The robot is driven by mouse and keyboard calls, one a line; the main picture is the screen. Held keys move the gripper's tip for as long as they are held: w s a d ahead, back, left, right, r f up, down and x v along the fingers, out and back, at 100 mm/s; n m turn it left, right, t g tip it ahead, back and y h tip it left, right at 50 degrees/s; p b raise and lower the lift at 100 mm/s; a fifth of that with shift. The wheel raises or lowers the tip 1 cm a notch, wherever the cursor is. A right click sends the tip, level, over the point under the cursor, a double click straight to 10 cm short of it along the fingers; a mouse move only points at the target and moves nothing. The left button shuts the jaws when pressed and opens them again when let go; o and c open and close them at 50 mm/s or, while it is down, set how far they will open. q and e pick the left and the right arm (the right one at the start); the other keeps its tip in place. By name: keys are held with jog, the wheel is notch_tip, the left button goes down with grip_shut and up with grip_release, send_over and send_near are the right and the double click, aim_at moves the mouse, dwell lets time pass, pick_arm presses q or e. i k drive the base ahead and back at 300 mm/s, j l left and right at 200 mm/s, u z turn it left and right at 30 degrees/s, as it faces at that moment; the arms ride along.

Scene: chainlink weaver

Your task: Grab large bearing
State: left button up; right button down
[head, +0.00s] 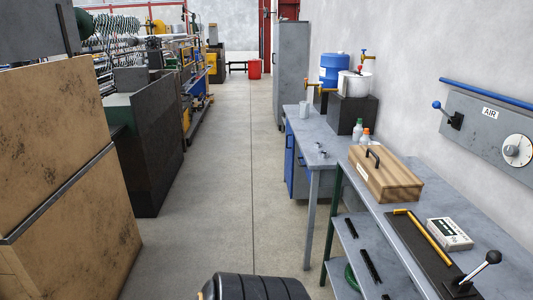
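I cannot make out a large bearing in the head view. Small dark items (320,151) lie on the farther grey workbench (307,128), too small to identify. Neither of my grippers is in view.
The nearer bench (395,203) at right holds a wooden toolbox (386,180), a yellow-handled tool (422,236) and a grey device (449,233). A blue drum (335,66) stands behind the farther bench. Cardboard-coloured panels (55,160) and machinery line the left. The aisle floor (225,170) is clear.

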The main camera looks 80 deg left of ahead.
aim_at(321, 154)
jog(key=j+u, duration=0.1)
jog(key=u, duration=2.1)
